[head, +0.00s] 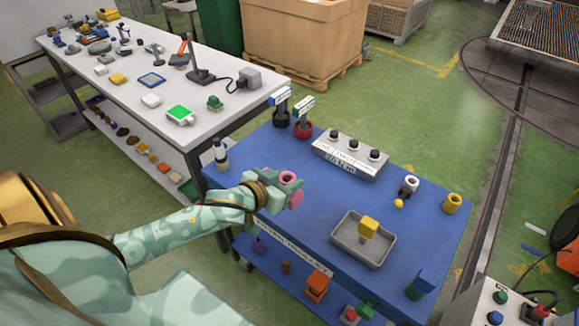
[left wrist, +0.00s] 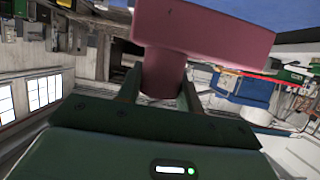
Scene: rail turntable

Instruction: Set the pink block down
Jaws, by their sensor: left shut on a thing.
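The pink block (left wrist: 205,38) fills the top of the left wrist view, a wide slab with a narrower round stem. My left gripper (left wrist: 162,88) is shut on the stem, with one dark finger on each side. In the head view the pink block (head: 295,197) shows at the end of my left arm, over the left front part of the blue table (head: 330,225). My left gripper (head: 283,188) is partly hidden there by the wrist. I cannot tell how high the block is above the table. My right gripper is not in view.
Bare blue surface lies between block and panel.

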